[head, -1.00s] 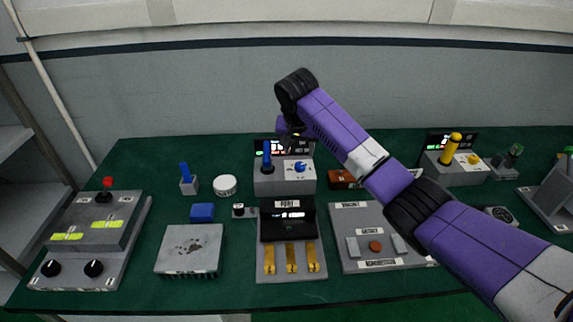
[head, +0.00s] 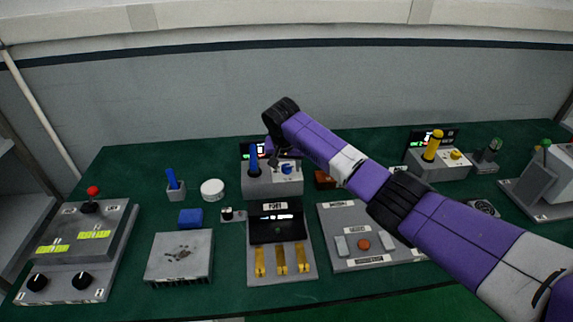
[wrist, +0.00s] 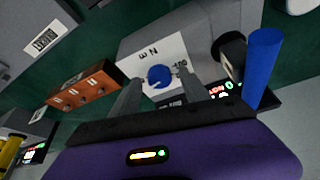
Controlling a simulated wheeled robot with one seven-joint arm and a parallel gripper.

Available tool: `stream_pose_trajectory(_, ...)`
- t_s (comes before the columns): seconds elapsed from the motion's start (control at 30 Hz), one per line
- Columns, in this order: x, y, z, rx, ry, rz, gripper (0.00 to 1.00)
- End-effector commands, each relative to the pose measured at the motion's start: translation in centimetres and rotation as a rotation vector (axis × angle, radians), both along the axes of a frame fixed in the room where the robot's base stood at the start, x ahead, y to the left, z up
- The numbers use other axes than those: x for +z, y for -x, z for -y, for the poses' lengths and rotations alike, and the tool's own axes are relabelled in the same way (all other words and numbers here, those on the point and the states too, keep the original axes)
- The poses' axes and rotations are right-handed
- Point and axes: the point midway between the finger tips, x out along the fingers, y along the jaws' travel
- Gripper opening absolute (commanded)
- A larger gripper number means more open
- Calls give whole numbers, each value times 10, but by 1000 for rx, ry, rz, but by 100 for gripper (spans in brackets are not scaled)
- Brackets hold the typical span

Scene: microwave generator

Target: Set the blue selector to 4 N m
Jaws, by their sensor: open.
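The blue selector (wrist: 159,77) is a small round knob with a pale pointer line on a white plate, on a grey box (head: 262,184). In the head view the selector (head: 287,169) sits right of a blue lever (head: 254,160). My gripper (wrist: 155,80) is open, with one finger on either side of the selector; I cannot tell whether they touch it. The plate's printed marks are partly readable and partly hidden by the fingers. The box's display (wrist: 222,91) shows red and green characters, too small to read.
The blue lever (wrist: 263,65) stands close beside my gripper in the wrist view. An orange-brown block (wrist: 85,90) lies on the other side. A panel with yellow switches (head: 282,262) is in front of the box. Another box with a yellow lever (head: 432,146) stands to the right.

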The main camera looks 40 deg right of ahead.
Motion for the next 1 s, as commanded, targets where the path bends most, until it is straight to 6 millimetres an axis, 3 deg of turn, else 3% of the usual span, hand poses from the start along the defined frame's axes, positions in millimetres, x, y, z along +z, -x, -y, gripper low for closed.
stream_pose_trajectory(0.03,0,0,0,0,0,0,54)
stream_pose_trajectory(0.3,0,0,0,0,0,0,1)
stream_pose_trajectory(0.67,1,1,0,42,-1,-1,0)
stream_pose_trajectory(1.0,1,2,1,268,-4,0,0)
